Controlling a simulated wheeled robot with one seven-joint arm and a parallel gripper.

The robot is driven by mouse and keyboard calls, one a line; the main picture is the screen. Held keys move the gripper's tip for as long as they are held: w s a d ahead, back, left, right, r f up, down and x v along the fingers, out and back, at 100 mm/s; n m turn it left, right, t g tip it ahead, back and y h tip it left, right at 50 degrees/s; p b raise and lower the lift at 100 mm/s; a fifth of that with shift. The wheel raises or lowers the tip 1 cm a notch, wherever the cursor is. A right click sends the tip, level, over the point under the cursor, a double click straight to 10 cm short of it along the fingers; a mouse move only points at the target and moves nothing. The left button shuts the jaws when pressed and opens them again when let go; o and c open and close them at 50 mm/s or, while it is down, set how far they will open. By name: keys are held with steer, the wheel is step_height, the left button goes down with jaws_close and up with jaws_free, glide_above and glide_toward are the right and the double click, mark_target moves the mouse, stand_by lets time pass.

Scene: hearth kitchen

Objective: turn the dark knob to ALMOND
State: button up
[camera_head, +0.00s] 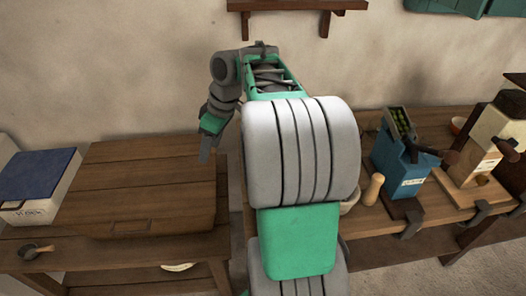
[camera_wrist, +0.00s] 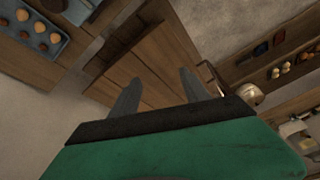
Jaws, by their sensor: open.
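A cream machine (camera_head: 488,146) with wooden parts stands on the right bench, with a dark knob-like part (camera_head: 507,149) on its front. A blue machine (camera_head: 400,170) with a dark handle (camera_head: 428,151) stands left of it. I cannot tell for certain which dark part is the task's knob, and no ALMOND mark is readable. My gripper (camera_head: 206,151) hangs over the wooden table on the left, far from both machines. In the wrist view its two fingers (camera_wrist: 159,92) are apart, with nothing between them.
The right bench (camera_head: 370,223) carries the machines. A wall shelf (camera_head: 296,5) is above. My arm hides the middle.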

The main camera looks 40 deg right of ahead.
steer(key=s+d+f+n+y, duration=0.1)
steer(key=s+d+f+n, duration=0.15)
steer(key=d, duration=0.75)
steer(key=s+d+f+n, duration=0.2)
steer(key=s+d, duration=0.1)
steer(key=d, duration=0.7)
steer(key=shift+n, duration=0.25)
steer(key=b+x, duration=0.2)
steer(key=x, duration=0.1)
steer(key=b+x, duration=0.2)
steer(key=x, duration=0.1)
steer(key=shift+w+d+f, duration=0.1)
steer(key=shift+w+f, duration=0.1)
steer(key=shift+f, duration=0.2)
steer(key=shift+w+f, duration=0.1)
steer(key=shift+f, duration=0.25)
steer(key=shift+c, duration=0.4)
jaws_close()
